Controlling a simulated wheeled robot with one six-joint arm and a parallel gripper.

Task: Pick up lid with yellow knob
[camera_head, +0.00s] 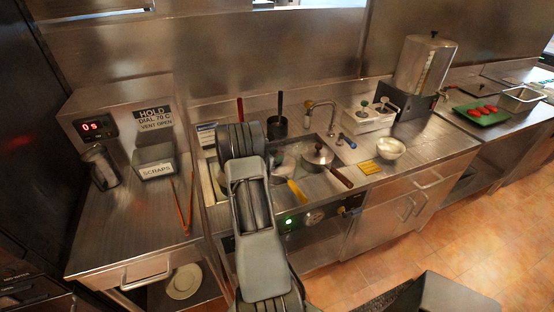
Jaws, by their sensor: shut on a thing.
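My arm reaches up the middle of the view over the steel cooking unit (262,207). Its dark ridged end part hides my gripper and whatever is beneath it, so I cannot see the fingers or a held thing. I cannot make out a lid with a yellow knob for certain. A covered pan (318,156) with a brown handle sits just right of my arm; its knob is too small for me to tell the colour. A yellow handle (297,191) points toward the front edge beside my arm.
A white bowl (391,148) and yellow card (369,167) lie right. A SCRAPS bin (156,166) and orange-handled tongs (183,208) are left. A tall steel dispenser (424,65) stands back right.

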